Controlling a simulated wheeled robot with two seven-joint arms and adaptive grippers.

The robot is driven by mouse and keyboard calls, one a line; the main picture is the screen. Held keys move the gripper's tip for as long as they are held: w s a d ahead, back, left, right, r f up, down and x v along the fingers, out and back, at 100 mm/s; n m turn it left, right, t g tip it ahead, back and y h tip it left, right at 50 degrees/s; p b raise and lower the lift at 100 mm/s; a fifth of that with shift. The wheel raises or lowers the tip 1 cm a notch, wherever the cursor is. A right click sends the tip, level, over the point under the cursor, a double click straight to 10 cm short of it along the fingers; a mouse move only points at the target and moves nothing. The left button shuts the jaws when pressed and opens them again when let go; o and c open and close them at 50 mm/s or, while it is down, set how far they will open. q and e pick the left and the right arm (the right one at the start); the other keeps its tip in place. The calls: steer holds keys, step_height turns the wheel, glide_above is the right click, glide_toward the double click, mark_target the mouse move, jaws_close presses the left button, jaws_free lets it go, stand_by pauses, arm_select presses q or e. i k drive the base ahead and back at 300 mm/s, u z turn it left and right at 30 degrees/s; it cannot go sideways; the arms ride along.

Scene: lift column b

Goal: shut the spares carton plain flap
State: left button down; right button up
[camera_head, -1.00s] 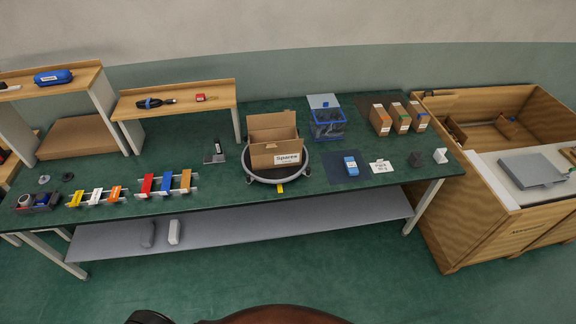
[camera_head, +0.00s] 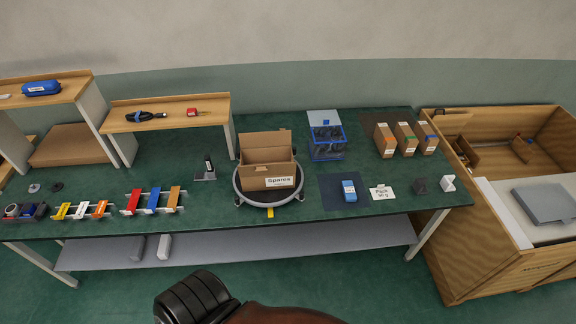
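The spares carton (camera_head: 267,177) is a brown cardboard box with a white "Spares" label on its near side. It stands on a round grey turntable (camera_head: 270,199) with a yellow tab at its front, on the green workbench. The carton's top is open. A cardboard flap (camera_head: 265,140) stands up at its back edge; I cannot tell which flap is the plain one. Neither of my grippers is in view. Only dark and brown parts of my own body show at the bottom edge, well below the bench.
A blue-rimmed bin (camera_head: 327,150) stands right of the carton, with small cartons (camera_head: 407,139) beyond. A stapler-like tool (camera_head: 206,171) lies left of it. A wooden shelf (camera_head: 166,104) is behind left. A large wooden crate (camera_head: 490,250) stands at the right.

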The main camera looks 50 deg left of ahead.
mark_target(283, 168)
steer(key=u, duration=0.2)
steer(key=i, duration=0.6)
steer(key=u, duration=0.55)
